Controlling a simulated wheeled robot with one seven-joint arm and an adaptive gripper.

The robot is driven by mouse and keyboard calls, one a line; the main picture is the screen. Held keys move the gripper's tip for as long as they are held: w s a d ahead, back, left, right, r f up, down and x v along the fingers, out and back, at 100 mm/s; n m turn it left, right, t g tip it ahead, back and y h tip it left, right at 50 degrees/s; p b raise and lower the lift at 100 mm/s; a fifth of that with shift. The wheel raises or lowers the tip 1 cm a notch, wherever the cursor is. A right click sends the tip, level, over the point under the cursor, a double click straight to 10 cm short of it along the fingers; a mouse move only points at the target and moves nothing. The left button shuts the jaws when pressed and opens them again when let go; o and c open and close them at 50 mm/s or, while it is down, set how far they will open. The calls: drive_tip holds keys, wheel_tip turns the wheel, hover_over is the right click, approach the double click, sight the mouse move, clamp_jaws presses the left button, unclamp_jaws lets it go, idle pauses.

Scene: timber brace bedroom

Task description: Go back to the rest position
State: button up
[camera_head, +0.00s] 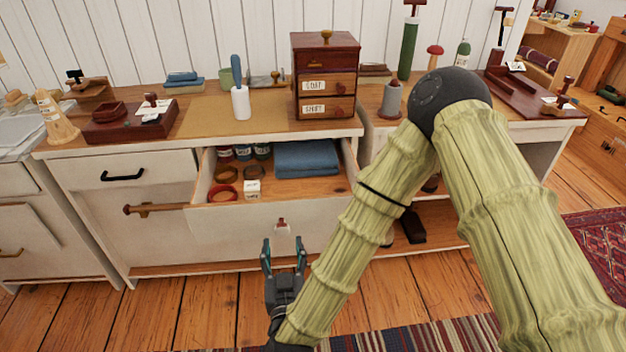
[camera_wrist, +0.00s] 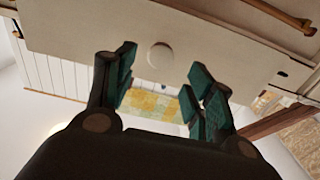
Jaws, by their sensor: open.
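My gripper (camera_head: 284,257) is open and empty. In the head view it points up, low in front of the white drawer front (camera_head: 245,229) of the open drawer. In the wrist view the two dark teal fingers of my gripper (camera_wrist: 165,85) stand apart, with nothing between them. The drawer front (camera_wrist: 90,20) and its round pale knob (camera_wrist: 160,53) show beyond the fingers. Whether the gripper touches the drawer front cannot be told.
The open drawer holds a folded blue cloth (camera_head: 306,158), jars (camera_head: 243,152), rings (camera_head: 226,174) and a small white box (camera_head: 252,189). A small drawer cabinet (camera_head: 325,75) stands on the counter (camera_head: 215,118). A striped rug (camera_head: 420,336) lies on the wooden floor (camera_head: 140,318).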

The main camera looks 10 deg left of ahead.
drive_tip(key=d+f+g, duration=0.4)
drive_tip(key=d+f, duration=0.3)
drive_tip(key=f, duration=0.3)
drive_tip(key=s+d+f+m+g+h, duration=0.15)
drive_tip(key=s+d+f+g, duration=0.3)
drive_tip(key=d+f, duration=0.45)
drive_tip(key=s+d+f+g+h, duration=0.25)
drive_tip(key=s+d+f, duration=0.45)
drive_tip(key=d, duration=0.5)
drive_tip(key=s+d+f+m+g+h, duration=0.25)
drive_tip(key=s+d+g, duration=0.35)
drive_tip(key=s+d, duration=0.65)
wheel_tip(320, 180, up, 15)
drive_tip(key=p, duration=1.5)
drive_tip(key=shift+w+d+f+y, duration=0.15)
drive_tip(key=shift+w+f+y, duration=0.05)
drive_tip(key=shift+w+y, duration=0.2)
